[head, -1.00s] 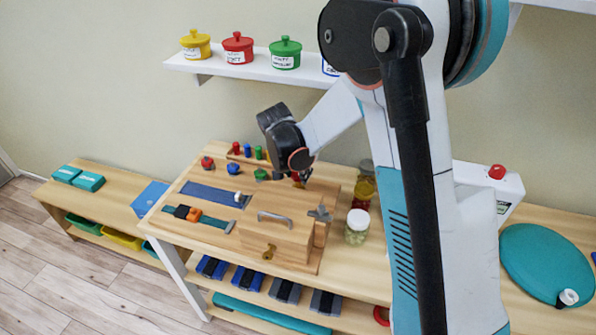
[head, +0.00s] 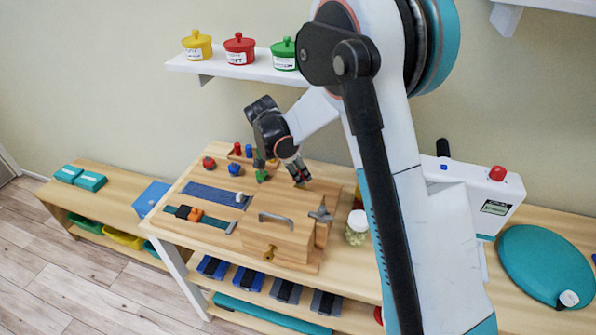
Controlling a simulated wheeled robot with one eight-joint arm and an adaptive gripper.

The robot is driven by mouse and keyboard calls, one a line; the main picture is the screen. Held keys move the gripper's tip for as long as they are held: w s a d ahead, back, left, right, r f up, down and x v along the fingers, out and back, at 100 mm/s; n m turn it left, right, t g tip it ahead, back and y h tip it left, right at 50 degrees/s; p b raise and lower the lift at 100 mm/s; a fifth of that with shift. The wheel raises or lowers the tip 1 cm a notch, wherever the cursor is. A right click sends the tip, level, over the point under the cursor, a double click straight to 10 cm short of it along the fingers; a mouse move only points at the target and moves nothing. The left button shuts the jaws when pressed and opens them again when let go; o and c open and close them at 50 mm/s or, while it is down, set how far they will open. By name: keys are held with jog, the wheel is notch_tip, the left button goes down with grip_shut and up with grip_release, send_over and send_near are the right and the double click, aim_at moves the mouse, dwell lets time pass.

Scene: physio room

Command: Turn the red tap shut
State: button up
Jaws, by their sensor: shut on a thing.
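The red tap (head: 209,162) sits at the back left of the wooden activity board (head: 184,218). A blue tap (head: 235,168) and a green tap (head: 262,175) stand in a row to its right. My gripper (head: 301,178) points down over the back right of the board, right of the green tap and well apart from the red one. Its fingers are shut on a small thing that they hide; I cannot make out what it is. The angle of the red tap is too small to read.
Coloured pegs (head: 237,149) stand behind the taps. A wooden box with a grey handle (head: 276,218) fills the board's front right. A lidded jar (head: 357,227) stands right of the board. A shelf (head: 222,69) with coloured pots hangs above.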

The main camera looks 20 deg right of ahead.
dwell(0.3)
jog(key=o, duration=1.1)
jog(key=shift+r, duration=0.1)
jog(key=v, duration=1.2)
